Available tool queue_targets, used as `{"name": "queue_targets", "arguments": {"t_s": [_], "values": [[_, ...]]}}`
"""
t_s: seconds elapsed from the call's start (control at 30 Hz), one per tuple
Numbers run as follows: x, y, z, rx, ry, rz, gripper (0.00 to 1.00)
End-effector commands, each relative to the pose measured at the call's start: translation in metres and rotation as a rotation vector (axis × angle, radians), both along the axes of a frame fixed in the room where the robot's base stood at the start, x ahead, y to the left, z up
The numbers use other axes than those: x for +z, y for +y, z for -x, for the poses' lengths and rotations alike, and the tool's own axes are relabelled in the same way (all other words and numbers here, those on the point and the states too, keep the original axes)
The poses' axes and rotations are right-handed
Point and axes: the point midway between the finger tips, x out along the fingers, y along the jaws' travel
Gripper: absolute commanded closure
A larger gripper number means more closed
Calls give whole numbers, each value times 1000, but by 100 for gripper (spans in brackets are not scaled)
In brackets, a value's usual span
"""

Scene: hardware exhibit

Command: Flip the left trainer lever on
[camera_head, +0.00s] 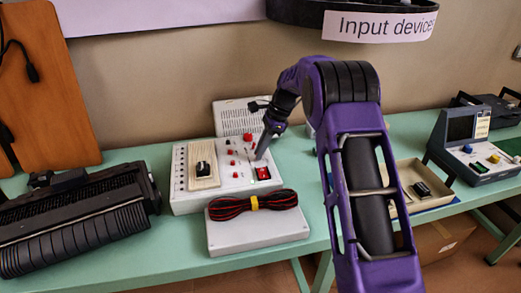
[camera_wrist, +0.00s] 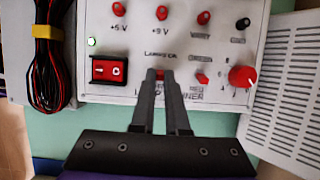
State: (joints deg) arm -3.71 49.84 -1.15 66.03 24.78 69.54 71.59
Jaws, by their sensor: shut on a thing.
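The trainer (camera_head: 185,190) is a white panel box on the green table, left of my purple arm in the head view. In the wrist view its panel (camera_wrist: 130,50) carries two small red levers low on the face. The left lever (camera_wrist: 160,74) shows red between my fingertips and is mostly hidden by them; I cannot tell its position. The right lever (camera_wrist: 203,78) stands free, close to my right finger. My gripper (camera_wrist: 160,76) is shut on the left lever. In the head view my gripper (camera_head: 262,153) reaches the panel's right part.
A red rocker switch (camera_wrist: 110,70) with a lit green lamp (camera_wrist: 91,42) is left of my fingers. A red knob (camera_wrist: 242,77) is to the right. Red-black cable (camera_head: 282,200) lies on a white box in front. A black ribbed device (camera_head: 75,228) stands left.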

Motion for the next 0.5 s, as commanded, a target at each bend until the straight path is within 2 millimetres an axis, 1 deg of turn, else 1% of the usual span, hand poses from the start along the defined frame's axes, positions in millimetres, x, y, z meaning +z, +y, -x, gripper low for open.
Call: {"name": "queue_targets", "arguments": {"t_s": [0.27,0.5], "values": [[4,2,1,1,-6,34,100],[8,9,2,4,-33,167,100]]}}
